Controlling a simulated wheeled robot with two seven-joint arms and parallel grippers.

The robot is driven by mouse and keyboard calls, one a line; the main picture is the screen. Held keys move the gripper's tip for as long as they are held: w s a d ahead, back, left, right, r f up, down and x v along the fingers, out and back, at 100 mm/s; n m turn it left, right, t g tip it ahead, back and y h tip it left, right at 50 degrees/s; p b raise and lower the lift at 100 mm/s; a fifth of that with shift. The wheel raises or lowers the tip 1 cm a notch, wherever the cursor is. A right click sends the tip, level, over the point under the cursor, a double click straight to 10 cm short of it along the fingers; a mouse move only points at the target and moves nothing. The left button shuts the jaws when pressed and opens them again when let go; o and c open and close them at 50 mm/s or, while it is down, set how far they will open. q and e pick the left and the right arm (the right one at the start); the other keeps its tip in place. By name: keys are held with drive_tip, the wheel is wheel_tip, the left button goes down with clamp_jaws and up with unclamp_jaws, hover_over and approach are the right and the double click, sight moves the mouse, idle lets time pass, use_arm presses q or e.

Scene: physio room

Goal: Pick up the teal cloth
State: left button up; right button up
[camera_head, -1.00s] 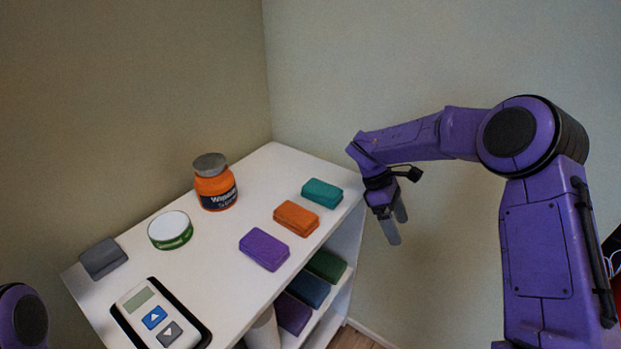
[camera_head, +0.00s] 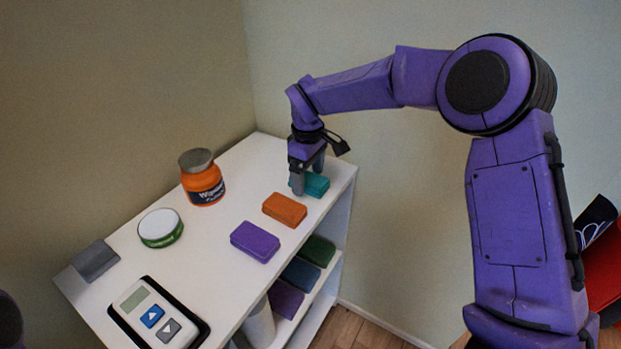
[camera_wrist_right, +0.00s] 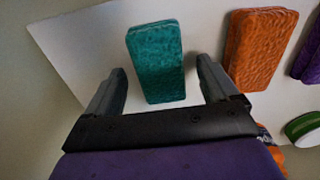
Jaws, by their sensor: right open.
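The teal cloth (camera_head: 316,185) is a folded block near the back right end of the white shelf top, partly hidden behind my right gripper in the head view. My right gripper (camera_head: 308,183) points down over it. In the right wrist view the teal cloth (camera_wrist_right: 157,62) lies between the two spread fingers of the right gripper (camera_wrist_right: 160,82), with a gap on each side. The gripper is open and holds nothing. Of my left arm only a dark sliver shows at the left edge of the head view; its gripper is out of view.
An orange cloth (camera_head: 284,209) lies next to the teal one, then a purple cloth (camera_head: 255,241). An orange jar (camera_head: 203,182), a green tin (camera_head: 160,228), a grey block (camera_head: 95,261) and a controller (camera_head: 157,315) stand on the shelf top (camera_head: 215,245). More folded cloths (camera_head: 302,272) lie below.

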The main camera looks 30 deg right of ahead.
drive_tip(key=shift+f, duration=0.4)
drive_tip(key=c, duration=1.1)
drive_tip(key=shift+r, duration=0.1)
wheel_tip(320, 180, up, 3)
drive_tip(key=shift+w+d+f, duration=0.1)
drive_tip(key=s+a+r+b, duration=0.1)
drive_tip(key=s+a+r, duration=0.1)
drive_tip(key=s+r, duration=0.8)
drive_tip(key=shift+s+a, duration=0.15)
drive_tip(key=shift+s, duration=1.85)
